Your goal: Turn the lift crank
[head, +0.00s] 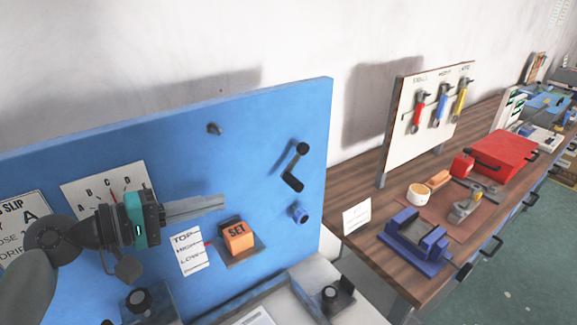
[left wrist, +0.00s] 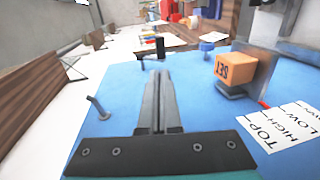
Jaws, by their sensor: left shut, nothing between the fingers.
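The crank (head: 294,167) is a black, bent handle on the right part of the upright blue panel (head: 255,115). It also shows in the left wrist view (left wrist: 150,49), beyond the fingertips. My left gripper (head: 223,202) comes in from the left in front of the panel, its grey fingers shut and empty, pointing right. In the left wrist view the closed fingers (left wrist: 159,76) point toward the crank, with a gap between. My right gripper is not in view.
An orange SET block (head: 238,237) sits just below my fingertips, beside a TOP/HIGH/LOW card (head: 190,250). A grey peg (head: 215,128) and a blue knob (head: 299,213) stick out of the panel. A wooden bench (head: 370,240) with tools stands to the right.

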